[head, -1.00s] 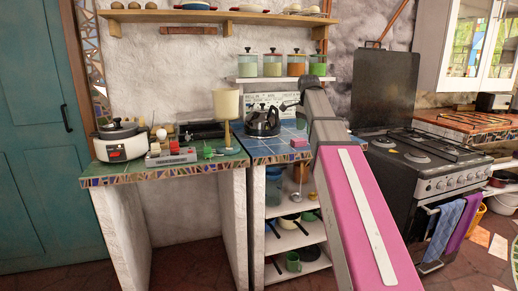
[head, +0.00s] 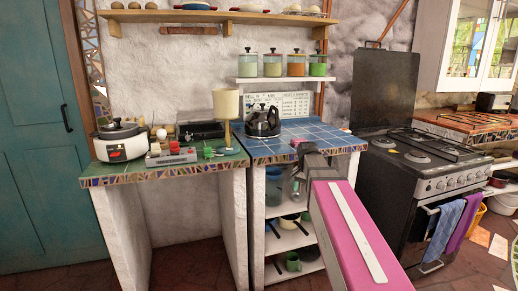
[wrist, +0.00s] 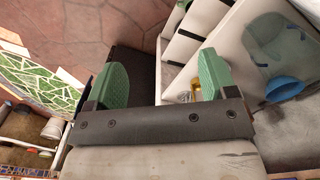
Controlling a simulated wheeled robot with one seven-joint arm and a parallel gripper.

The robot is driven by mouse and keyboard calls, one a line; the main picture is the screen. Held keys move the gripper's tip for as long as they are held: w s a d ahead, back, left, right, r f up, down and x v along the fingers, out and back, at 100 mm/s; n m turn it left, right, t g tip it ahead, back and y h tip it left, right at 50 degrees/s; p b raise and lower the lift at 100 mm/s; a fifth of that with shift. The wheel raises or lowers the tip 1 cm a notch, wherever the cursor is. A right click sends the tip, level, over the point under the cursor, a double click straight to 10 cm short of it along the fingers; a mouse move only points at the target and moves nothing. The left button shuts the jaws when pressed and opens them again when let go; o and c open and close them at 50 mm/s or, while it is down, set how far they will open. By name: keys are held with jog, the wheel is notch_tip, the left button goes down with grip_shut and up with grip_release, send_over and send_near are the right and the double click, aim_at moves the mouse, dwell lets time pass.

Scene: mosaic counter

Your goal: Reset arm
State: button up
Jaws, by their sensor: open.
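My arm (head: 345,225), with a pink and white link, reaches from the lower right toward the front of the blue-tiled counter in the head view. Its end is hidden behind the arm or below the counter edge there. In the wrist view my gripper (wrist: 160,82) has two green fingers set wide apart. It is open, and nothing shows between the fingers except floor and part of the shelf unit. The open shelves (head: 293,238) under the counter are close to the arm. A black kettle (head: 263,122) stands on the blue tiles.
The green-tiled counter (head: 150,176) holds a white cooker (head: 120,143), a toy-like grey and red box (head: 170,155) and a lamp (head: 226,105). A stove (head: 420,170) stands right of the arm. The floor (wrist: 130,20) in front is clear.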

jog(key=s+f+n, duration=0.3)
jog(key=s+f, duration=0.4)
jog(key=f, duration=0.3)
jog(key=s+f+n, duration=0.4)
jog(key=s+f, duration=0.4)
jog(key=f, duration=0.3)
jog(key=shift+s+n, duration=0.2)
jog(key=shift+n, duration=0.1)
jog(key=shift+o, duration=0.5)
